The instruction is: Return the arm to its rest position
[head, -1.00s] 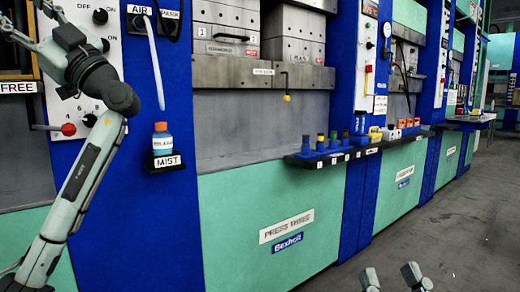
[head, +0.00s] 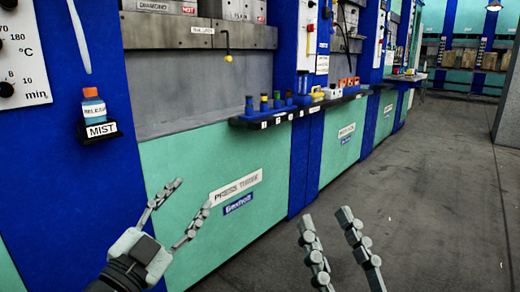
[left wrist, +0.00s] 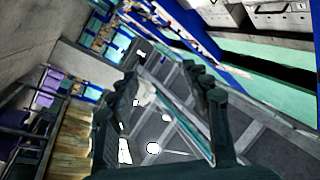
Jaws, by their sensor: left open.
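My left gripper (head: 178,213) is low in the head view, in front of the green panel of press three (head: 165,165). Its two fingers are spread apart with nothing between them. In the left wrist view its fingers (left wrist: 165,95) also stand apart, with floor and ceiling lights showing between them. My right gripper (head: 330,232) is at the bottom middle of the head view, over the grey floor. Its two fingers stand apart and nothing shows between them.
A release bottle (head: 92,105) stands on the mist shelf (head: 100,135) at left. A dark ledge (head: 290,115) with several coloured bottles juts from the presses. A grey pillar (head: 510,90) is at far right. The floor (head: 410,200) between is clear.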

